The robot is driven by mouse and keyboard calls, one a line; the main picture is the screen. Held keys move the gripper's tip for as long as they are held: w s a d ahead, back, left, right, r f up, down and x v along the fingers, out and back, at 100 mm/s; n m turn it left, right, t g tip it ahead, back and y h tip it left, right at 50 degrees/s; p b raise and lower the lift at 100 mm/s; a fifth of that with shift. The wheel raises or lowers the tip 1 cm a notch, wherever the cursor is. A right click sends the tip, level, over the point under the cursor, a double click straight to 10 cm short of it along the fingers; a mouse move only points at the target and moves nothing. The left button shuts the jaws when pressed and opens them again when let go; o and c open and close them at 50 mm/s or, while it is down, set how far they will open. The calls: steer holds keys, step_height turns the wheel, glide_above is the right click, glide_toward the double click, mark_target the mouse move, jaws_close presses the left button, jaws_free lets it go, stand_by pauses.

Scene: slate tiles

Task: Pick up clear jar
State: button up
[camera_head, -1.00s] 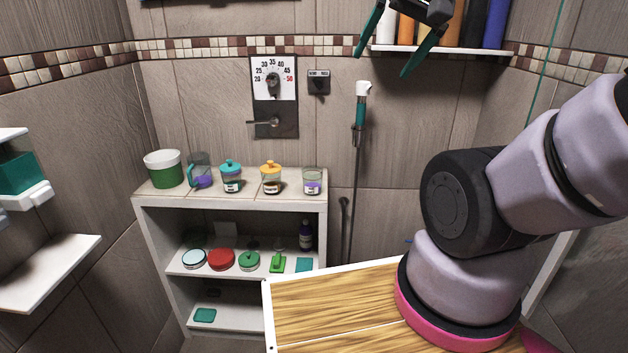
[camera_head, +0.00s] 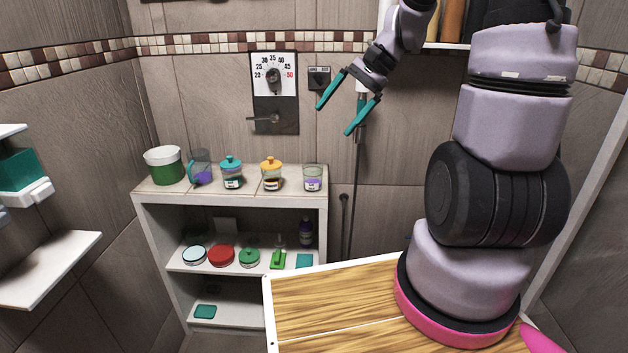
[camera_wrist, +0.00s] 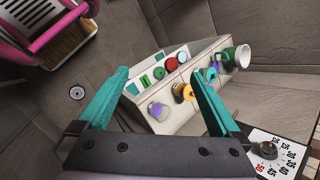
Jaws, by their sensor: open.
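A clear jar (camera_head: 312,179) with purple contents and no visible lid stands upright at the right end of the white shelf unit's top. I take it as the clear jar, though other see-through jars stand beside it. It also shows in the wrist view (camera_wrist: 158,111), between my fingers and beyond their tips. My gripper (camera_head: 334,118) is open and empty, up and to the right of the jar in the head view and apart from it. Its teal fingers spread wide in the wrist view (camera_wrist: 160,74).
A yellow-lidded jar (camera_head: 271,180), a teal-lidded jar (camera_head: 231,179), a mug with purple (camera_head: 201,172) and a green-and-white pot (camera_head: 164,168) share the shelf top (camera_head: 291,188). A wall dial (camera_head: 273,112) and a hand shower (camera_head: 361,95) are near my gripper. Lower shelves hold several lids.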

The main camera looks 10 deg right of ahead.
steer(key=w+d+f+m+t+y, duration=0.1)
steer(key=w+f+m+t+y, duration=0.1)
steer(key=w+f+m+y, duration=0.85)
steer(key=m+t+h, duration=0.4)
steer(key=m+t, duration=0.4)
steer(key=t, duration=0.1)
glide_toward(320, 180)
steer(key=a, duration=0.2)
steer(key=shift+n, duration=0.25)
steer(key=x, duration=0.5)
steer(key=shift+w+d+r, duration=0.1)
steer(key=shift+w+r, duration=0.1)
steer(key=shift+w, duration=0.35)
steer(key=shift+w+f+x, duration=0.1)
steer(key=shift+x, duration=1.25)
steer(key=shift+w+f+x, duration=0.1)
steer(key=shift+x, duration=1.2)
steer(key=shift+d, duration=0.1)
steer(key=c, duration=1.4)
steer(key=shift+r, duration=5.05)
